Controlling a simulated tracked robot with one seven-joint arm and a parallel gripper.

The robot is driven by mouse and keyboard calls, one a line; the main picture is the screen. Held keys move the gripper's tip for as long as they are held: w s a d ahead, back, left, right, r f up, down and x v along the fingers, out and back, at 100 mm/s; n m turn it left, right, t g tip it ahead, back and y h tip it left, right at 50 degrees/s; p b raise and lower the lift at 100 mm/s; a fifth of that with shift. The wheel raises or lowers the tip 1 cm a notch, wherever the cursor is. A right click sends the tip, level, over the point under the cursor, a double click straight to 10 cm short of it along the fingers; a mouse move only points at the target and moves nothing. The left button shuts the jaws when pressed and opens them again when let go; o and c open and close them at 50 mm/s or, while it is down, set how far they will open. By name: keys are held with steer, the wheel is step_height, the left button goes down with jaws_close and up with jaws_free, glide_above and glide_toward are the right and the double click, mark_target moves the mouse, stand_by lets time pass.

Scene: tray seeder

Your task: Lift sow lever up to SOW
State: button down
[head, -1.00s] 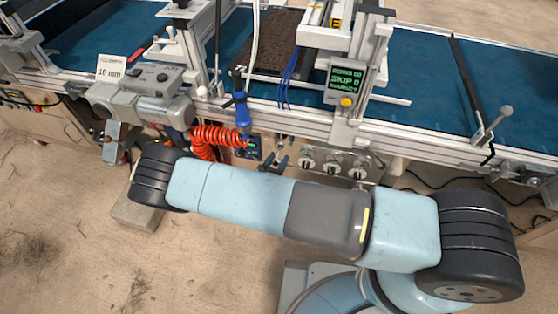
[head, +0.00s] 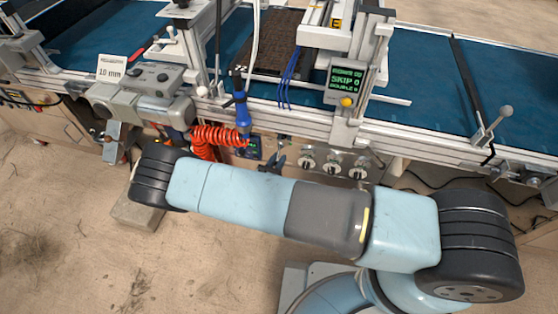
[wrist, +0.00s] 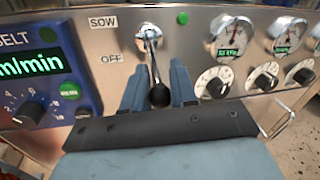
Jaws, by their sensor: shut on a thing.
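The sow lever (wrist: 154,68) is a slim metal stick with a black ball knob (wrist: 159,96), coming out of a chrome mount on the panel in the wrist view. The SOW label (wrist: 103,22) sits up and left of the mount, with the OFF label (wrist: 111,59) below it. My gripper (wrist: 156,88) has its blue-grey fingers on either side of the stick, shut on the lever near the knob. In the head view my gripper (head: 273,161) is small, at the front panel beyond my arm; the lever is hard to make out there.
A blue belt-speed box (wrist: 45,75) stands close left of the lever. Gauges (wrist: 232,38) and knobs (wrist: 214,83) lie to the right. In the head view an orange coiled hose (head: 215,136) hangs left of my gripper, beneath the conveyor (head: 420,70).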

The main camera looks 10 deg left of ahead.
steer(key=shift+r, duration=0.15)
steer(key=g, duration=0.1)
steer(key=r+g, duration=0.1)
steer(key=g+y, duration=0.1)
steer(key=g, duration=0.1)
steer(key=shift+s+r+n, duration=0.25)
steer(key=shift+r+n, duration=0.15)
steer(key=shift+w+r+n+g+y, duration=0.15)
steer(key=shift+r+g, duration=0.25)
steer(key=shift+g, duration=0.5)
steer(key=shift+s+r+n+g+y, duration=0.1)
steer(key=shift+r+g+y, duration=0.2)
steer(key=shift+g, duration=0.6)
steer(key=shift+w+r+n+g+y, duration=0.1)
steer(key=shift+r+g, duration=0.35)
steer(key=shift+g, duration=0.45)
steer(key=c, duration=0.9)
jaws_free()
